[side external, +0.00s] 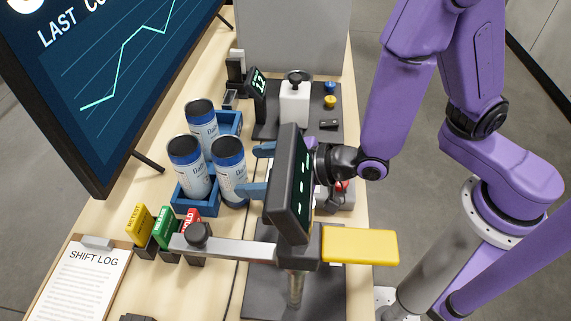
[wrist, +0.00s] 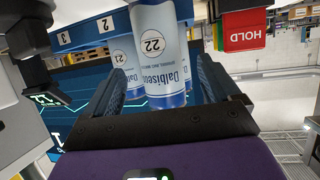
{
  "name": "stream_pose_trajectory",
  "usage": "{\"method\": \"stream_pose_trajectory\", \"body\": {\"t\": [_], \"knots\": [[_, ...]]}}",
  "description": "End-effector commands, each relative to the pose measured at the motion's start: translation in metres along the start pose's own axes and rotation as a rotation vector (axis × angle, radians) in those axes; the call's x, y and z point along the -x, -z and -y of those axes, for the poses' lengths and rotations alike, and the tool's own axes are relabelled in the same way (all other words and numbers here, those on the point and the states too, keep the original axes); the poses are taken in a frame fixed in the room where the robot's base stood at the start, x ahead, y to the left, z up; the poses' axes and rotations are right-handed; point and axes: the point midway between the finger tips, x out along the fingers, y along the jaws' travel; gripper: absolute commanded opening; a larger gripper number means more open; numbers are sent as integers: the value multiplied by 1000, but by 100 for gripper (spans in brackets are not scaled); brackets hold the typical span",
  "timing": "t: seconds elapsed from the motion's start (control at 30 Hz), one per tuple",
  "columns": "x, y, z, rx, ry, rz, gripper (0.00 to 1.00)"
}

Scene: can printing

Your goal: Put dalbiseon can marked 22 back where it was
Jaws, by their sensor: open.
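The can marked 22 (wrist: 160,55), white with blue ends, appears upside down in the wrist view, between my fingers. In the side view it is the white and blue can (side external: 229,172) nearest my gripper. My gripper (side external: 257,171) is open, its two blue fingers level and pointing at that can, with gaps beside it. The can looks upright beside the blue rack (side external: 182,205); its base is cut off in the wrist view, so I cannot tell its exact footing. The rack front (wrist: 80,35) shows numbers 2 and 3.
Can 21 (wrist: 128,65) stands behind can 22. Two other cans (side external: 188,165) (side external: 201,122) stand in the rack. A black display (side external: 290,183) on a post partly blocks my gripper. A large screen (side external: 110,80) stands behind.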

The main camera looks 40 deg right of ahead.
Motion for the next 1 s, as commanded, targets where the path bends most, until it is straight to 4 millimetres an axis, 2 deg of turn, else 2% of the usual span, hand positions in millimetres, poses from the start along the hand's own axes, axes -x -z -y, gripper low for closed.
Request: {"method": "stream_pose_trajectory", "body": {"t": [0.6,1.0], "knots": [[46,1,0,0,0,-2,90],[60,0,0,0,-1,0,90]]}}
